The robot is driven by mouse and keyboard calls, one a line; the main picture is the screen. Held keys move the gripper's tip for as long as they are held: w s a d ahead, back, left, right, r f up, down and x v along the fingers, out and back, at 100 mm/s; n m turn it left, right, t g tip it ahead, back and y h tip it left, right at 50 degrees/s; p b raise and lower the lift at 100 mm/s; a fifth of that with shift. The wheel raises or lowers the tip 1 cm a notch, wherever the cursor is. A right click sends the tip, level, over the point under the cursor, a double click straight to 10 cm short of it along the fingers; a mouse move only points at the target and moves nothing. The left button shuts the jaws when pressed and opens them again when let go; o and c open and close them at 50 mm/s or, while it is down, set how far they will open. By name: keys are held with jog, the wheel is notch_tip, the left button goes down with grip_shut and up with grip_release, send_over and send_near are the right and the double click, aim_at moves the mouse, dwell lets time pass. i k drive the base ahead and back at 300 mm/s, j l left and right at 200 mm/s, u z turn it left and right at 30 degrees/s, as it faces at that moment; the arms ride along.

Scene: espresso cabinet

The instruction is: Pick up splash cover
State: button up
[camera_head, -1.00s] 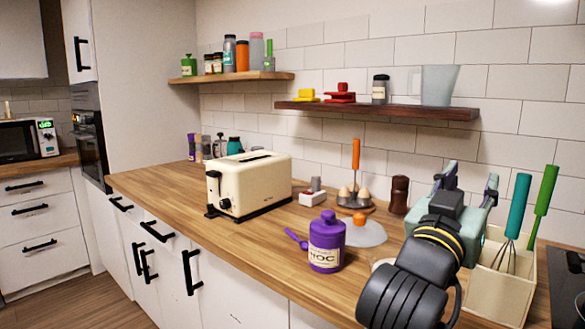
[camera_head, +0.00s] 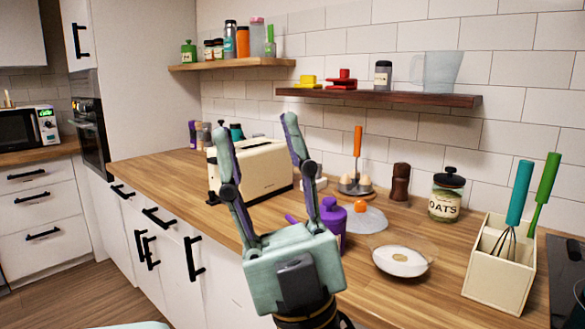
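What looks like the splash cover is a pale, translucent round disc (camera_head: 372,222) with an orange knob (camera_head: 361,205). It lies on the wooden counter behind and to the right of the purple jar, which hides part of its left side. My gripper (camera_head: 256,124) is raised in the lower middle of the view, with its two fingers pointing up and spread apart. It is open and empty. In the picture it is left of the cover, in front of the toaster and partly over the purple jar.
A purple jar (camera_head: 334,222), a glass bowl with white contents (camera_head: 402,262), an oats jar (camera_head: 446,196), a brown grinder (camera_head: 400,184) and an egg holder (camera_head: 354,186) surround the cover. A cream toaster (camera_head: 262,170) stands left. A utensil box (camera_head: 500,268) stands right. A shelf (camera_head: 400,97) hangs above.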

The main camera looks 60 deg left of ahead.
aim_at(374, 221)
jog(key=u, duration=1.25)
